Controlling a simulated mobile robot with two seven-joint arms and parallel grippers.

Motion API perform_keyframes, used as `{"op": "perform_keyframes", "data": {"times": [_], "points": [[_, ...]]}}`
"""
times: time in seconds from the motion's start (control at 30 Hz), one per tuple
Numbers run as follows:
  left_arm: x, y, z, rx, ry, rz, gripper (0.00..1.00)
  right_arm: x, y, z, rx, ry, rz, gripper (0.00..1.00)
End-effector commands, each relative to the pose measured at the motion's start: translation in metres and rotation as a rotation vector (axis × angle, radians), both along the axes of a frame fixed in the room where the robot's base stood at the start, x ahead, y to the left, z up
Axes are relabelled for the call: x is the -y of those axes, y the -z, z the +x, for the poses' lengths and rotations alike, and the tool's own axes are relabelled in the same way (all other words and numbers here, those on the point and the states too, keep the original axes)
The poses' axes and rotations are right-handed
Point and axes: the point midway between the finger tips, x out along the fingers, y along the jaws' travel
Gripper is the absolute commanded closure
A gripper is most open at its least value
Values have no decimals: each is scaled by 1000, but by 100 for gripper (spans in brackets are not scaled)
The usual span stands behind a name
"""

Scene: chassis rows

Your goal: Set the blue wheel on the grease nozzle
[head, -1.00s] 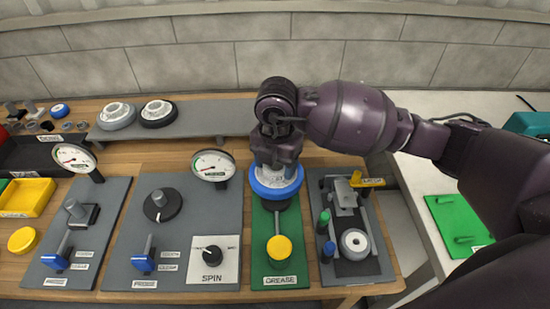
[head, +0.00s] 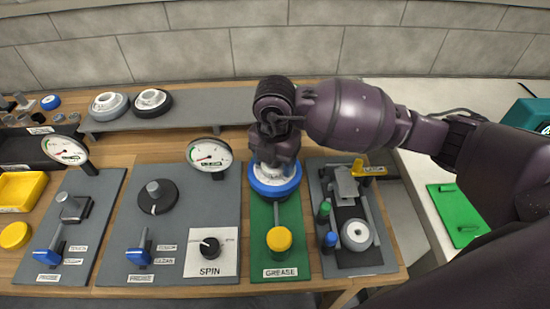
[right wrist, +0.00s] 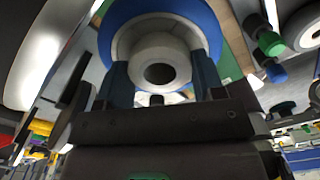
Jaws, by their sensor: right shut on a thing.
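The blue wheel (head: 290,189), with a blue rim and pale hub, is over the back part of the green board marked GREASE (head: 297,268). My right gripper (head: 274,168) is shut on its hub, and the wheel looks about level. In the right wrist view the fingers (right wrist: 158,75) sit on either side of the pale hub (right wrist: 153,45), inside the blue rim. The grease nozzle is hidden under the wheel, so I cannot tell whether the wheel touches it. My left gripper is not in view.
A yellow knob (head: 279,239) stands at the front of the green board. A gauge (head: 209,155) stands close on the left. A dark plate (head: 350,258) with bottles and a pale roller lies on the right. Two wheels (head: 153,102) rest on the grey shelf behind.

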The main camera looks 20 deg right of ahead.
Motion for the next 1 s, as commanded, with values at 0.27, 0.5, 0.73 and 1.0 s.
{"op": "perform_keyframes", "data": {"times": [0.27,0.5,0.73,1.0], "points": [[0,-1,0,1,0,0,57,0,0,0,1,0,1,75],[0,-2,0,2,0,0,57,0,1,0,1,0,1,75],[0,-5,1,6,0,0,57,0,4,0,1,-1,1,75],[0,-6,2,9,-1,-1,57,0,6,0,1,-1,1,75]]}}
